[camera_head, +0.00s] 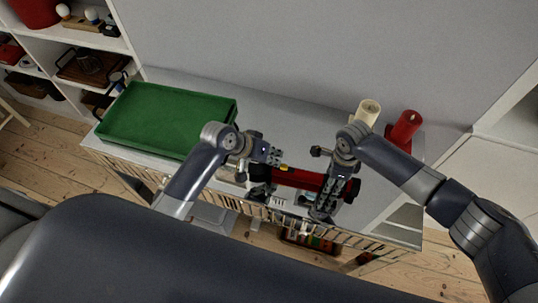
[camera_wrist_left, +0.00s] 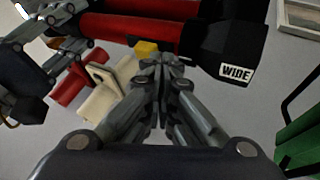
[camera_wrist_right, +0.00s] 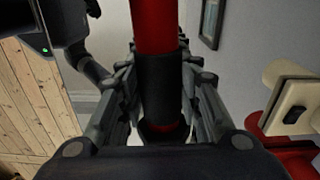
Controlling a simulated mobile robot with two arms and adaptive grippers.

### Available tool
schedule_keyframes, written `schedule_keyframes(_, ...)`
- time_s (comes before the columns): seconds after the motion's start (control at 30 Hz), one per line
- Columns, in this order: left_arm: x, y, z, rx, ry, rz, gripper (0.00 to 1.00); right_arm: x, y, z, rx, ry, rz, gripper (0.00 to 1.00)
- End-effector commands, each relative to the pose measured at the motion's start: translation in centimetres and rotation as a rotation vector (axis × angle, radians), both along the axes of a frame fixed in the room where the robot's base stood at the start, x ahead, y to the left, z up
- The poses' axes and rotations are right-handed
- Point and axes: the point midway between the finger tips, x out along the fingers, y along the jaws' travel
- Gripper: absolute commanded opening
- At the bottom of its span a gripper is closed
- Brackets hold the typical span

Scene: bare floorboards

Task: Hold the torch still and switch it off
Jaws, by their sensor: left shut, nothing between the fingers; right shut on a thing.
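The torch (camera_head: 298,179) has a red body, a black head and a black tail, and is held roughly level. In the left wrist view its black head (camera_wrist_left: 228,45) bears the word "WIDE", and a yellow switch (camera_wrist_left: 146,47) is on the red body. My left gripper (camera_head: 277,161) is shut and empty, its tips (camera_wrist_left: 160,66) close to the yellow switch; whether they touch it I cannot tell. My right gripper (camera_head: 326,190) is shut on the torch near its tail. The right wrist view shows a black section (camera_wrist_right: 160,85) of the torch between its fingers. No beam is visible.
A green tray (camera_head: 170,118) stands on the grey top at the left. Open shelves with small things are at the far left. Floorboards lie below the front edge.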

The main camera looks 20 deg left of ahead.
Motion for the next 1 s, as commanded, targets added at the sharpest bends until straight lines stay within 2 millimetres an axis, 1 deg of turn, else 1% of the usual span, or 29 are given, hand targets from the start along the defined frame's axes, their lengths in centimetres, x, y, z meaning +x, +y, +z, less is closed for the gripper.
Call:
schedule_keyframes(0.03,0.0,-1.1,0.1,-0.005,0.000,-0.003,0.00,0.0,0.0,-0.1,-0.002,0.000,0.000,0.00)
schedule_keyframes(0.13,0.1,-1.9,0.1,-0.005,0.000,-0.002,0.00,0.0,0.0,-0.1,-0.002,0.000,0.000,0.00)
schedule_keyframes(0.43,0.0,-1.8,0.1,-0.005,0.000,-0.001,0.00,-0.1,0.0,-0.1,0.000,0.001,0.000,0.00)
schedule_keyframes(0.57,-0.2,-1.4,0.7,-0.004,-0.002,-0.001,0.00,-0.1,0.0,-0.1,0.000,0.001,0.000,0.00)
schedule_keyframes(0.67,-0.8,-0.8,1.8,-0.002,-0.002,-0.002,0.00,-0.1,0.1,-0.1,0.001,0.001,0.000,0.00)
schedule_keyframes(0.8,-1.9,0.4,4.0,-0.002,-0.004,-0.002,0.00,-0.1,0.1,-0.1,0.001,0.001,0.000,0.00)
schedule_keyframes(1.0,-3.3,2.0,6.7,-0.002,-0.003,0.000,0.00,-0.1,0.1,-0.1,0.002,0.002,0.001,0.00)
